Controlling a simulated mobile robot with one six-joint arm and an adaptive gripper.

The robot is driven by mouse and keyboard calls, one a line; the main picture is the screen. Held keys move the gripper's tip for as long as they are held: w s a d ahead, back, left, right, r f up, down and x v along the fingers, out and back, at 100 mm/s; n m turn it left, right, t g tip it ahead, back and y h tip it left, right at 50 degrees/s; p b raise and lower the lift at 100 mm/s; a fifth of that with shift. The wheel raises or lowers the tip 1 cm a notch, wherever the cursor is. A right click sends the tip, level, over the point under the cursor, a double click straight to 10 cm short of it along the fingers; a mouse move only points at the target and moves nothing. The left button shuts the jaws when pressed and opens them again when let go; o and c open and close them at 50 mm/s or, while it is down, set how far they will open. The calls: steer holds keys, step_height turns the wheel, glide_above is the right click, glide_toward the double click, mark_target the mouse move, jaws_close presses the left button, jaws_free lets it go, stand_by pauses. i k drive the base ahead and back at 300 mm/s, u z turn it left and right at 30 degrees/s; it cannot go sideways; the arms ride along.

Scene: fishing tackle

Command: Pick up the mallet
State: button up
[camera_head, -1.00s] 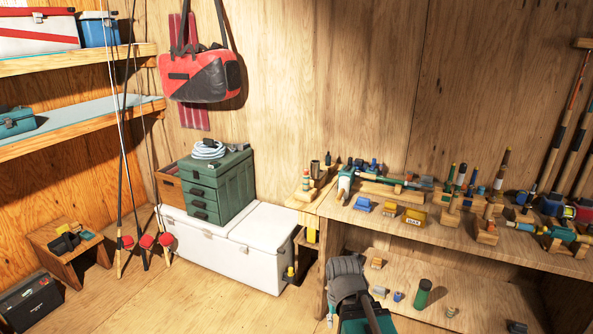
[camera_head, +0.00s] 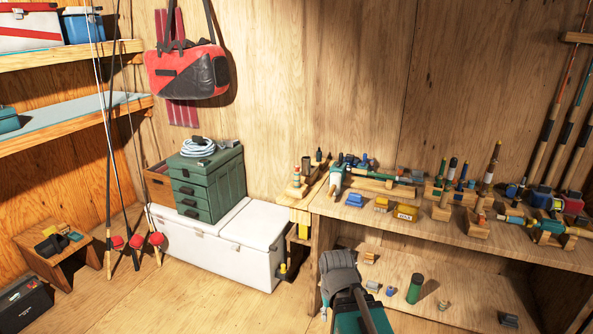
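I cannot single out the mallet with certainty in this view. Many small tools and parts stand on the long wooden workbench (camera_head: 470,235), most too small to identify. At its left end is a teal and pale piece (camera_head: 336,182). The lower shelf (camera_head: 465,290) holds a green cylinder (camera_head: 415,289), small wooden-coloured pieces and blue-grey pieces.
A grey, ribbed item over a teal body (camera_head: 340,275) is in front of the bench's left end. A white cooler (camera_head: 225,250) carries a green drawer box (camera_head: 208,185). Rods with red reels (camera_head: 136,241) lean left.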

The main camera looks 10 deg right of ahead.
mark_target(335, 177)
steer(key=u, duration=0.7)
steer(key=i, duration=2.65)
steer(key=u, duration=0.1)
